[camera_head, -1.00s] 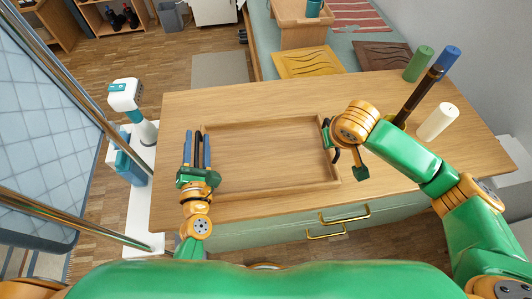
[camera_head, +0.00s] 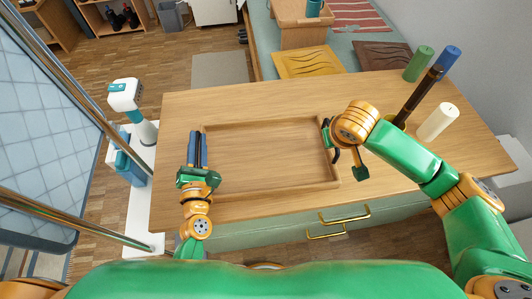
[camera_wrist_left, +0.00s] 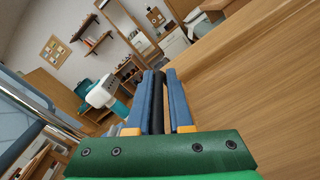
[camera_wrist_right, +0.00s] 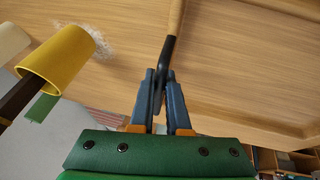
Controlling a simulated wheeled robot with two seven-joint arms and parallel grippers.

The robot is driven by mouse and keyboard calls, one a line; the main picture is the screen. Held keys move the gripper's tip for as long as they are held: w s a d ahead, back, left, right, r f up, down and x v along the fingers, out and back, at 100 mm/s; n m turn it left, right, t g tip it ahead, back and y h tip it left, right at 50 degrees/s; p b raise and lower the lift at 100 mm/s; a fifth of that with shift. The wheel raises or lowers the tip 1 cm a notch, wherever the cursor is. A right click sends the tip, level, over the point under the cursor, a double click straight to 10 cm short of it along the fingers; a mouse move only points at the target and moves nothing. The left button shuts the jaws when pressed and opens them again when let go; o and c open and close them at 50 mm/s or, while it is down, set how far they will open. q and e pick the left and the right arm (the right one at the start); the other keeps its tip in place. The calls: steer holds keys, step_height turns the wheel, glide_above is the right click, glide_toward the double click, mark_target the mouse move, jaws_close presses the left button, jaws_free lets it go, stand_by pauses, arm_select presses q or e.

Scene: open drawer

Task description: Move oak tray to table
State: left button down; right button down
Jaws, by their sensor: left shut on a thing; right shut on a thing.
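The oak tray (camera_head: 265,122) is a shallow rectangular wooden tray lying on the wooden top (camera_head: 260,88) of a pale green drawer unit. My left gripper (camera_head: 198,134) is at the tray's left end. In the left wrist view its blue fingers (camera_wrist_left: 163,75) are shut on a dark handle (camera_wrist_left: 157,110). My right gripper (camera_head: 327,124) is at the right end, partly hidden by its own arm. In the right wrist view its fingers (camera_wrist_right: 161,72) are shut on the dark right handle (camera_wrist_right: 168,50). The tray looks empty.
Green (camera_head: 418,63), blue (camera_head: 448,59) and white (camera_head: 437,122) cylinders stand at the right of the top. Gold drawer handles (camera_head: 345,215) are on the front. A small wooden stand (camera_head: 303,36) with a teal mug (camera_head: 314,8) is at the back. The top behind the tray is clear.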

arm_select(q)
steer(key=shift+a, duration=0.1)
arm_select(e)
steer(key=shift+w+d+r, duration=0.1)
steer(key=shift+d+r, duration=0.05)
steer(key=shift+d, duration=0.05)
stand_by(0.5)
